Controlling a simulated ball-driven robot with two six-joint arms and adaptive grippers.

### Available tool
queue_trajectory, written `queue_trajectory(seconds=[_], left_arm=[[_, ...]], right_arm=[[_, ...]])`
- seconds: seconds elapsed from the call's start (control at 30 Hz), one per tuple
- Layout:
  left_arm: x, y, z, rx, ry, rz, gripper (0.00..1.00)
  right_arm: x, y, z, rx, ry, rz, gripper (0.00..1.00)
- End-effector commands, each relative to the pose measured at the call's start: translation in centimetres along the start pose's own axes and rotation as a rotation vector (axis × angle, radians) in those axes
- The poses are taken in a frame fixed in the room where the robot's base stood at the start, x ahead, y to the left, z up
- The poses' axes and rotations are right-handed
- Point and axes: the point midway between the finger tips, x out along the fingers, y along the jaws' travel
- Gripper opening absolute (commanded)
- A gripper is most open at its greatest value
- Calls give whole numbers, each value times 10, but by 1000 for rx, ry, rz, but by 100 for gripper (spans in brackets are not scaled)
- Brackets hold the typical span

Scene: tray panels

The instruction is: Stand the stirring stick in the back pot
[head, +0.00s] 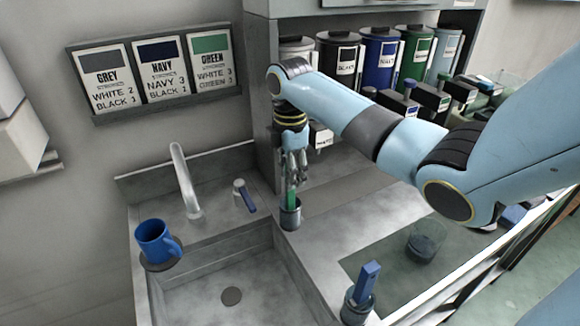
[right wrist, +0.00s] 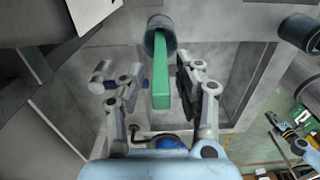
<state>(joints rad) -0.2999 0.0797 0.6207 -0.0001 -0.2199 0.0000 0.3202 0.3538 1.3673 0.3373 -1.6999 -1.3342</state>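A green stirring stick (head: 291,198) stands in the back pot (head: 290,216), a small grey cylinder on the counter by the sink's back right corner. In the right wrist view the green stick (right wrist: 160,80) rises from the pot's mouth (right wrist: 160,33). My right gripper (head: 293,162) is at the stick's top. In its wrist view my right gripper (right wrist: 163,95) is open, with a finger on each side of the stick and gaps between. A gripper-like shape (right wrist: 291,140) at the wrist view's right edge looks like my left gripper; its fingers are too small to judge.
A front pot (head: 355,309) holds a blue stick (head: 367,280). A blue mug (head: 157,241) stands at the sink's left rim (head: 140,268). A tap (head: 184,180) is behind the sink. A glass beaker (head: 426,240) stands on the right. Labelled canisters (head: 378,55) line the back shelf.

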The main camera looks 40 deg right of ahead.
Motion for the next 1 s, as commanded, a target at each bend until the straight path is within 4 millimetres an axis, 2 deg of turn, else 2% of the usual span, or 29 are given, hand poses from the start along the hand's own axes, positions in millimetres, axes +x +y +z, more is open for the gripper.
queue_trajectory(seconds=[0.27,0.4,0.57,0.8,1.0], left_arm=[[0,-2,0,1,0,-2,0],[0,-3,0,1,0,-3,0],[0,-1,0,0,-1,-2,0],[0,-1,0,0,-1,-1,0],[0,0,0,0,-1,0,0]], right_arm=[[0,0,0,0,0,0,43],[-8,1,0,0,0,3,43],[-37,1,1,0,-1,5,43],[-90,1,0,-1,-1,4,43],[-115,1,0,1,0,3,43]])
